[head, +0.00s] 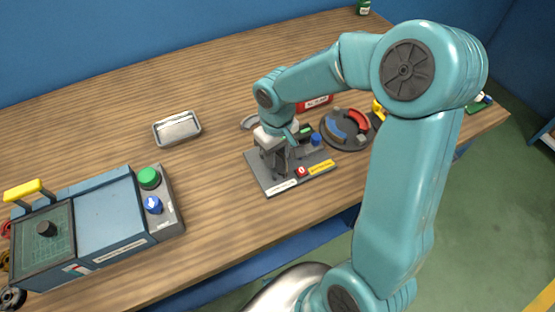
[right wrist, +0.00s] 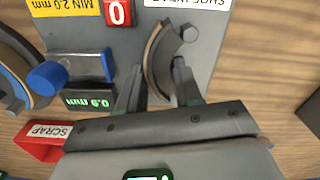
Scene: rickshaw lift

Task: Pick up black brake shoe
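A dark curved brake shoe with a tan lining edge (right wrist: 158,60) lies on the grey gauge plate (right wrist: 215,45), against a round peg, in the right wrist view. My right gripper (right wrist: 158,82) is over the plate with its fingers apart, one on either side of the shoe. Firm contact with the fingers is not visible. In the head view my right gripper (head: 282,158) points down over the plate (head: 268,182) and hides most of the shoe. My left gripper is not in view.
A gauge display (right wrist: 88,100) reads 0.9 mm beside a blue knob (right wrist: 47,75). A red scrap bin (head: 318,103) is behind. A round dark tray (head: 347,146) holds blue and red curved shoes. A metal tray (head: 177,128) and button box (head: 165,210) stand left, with bare wood between.

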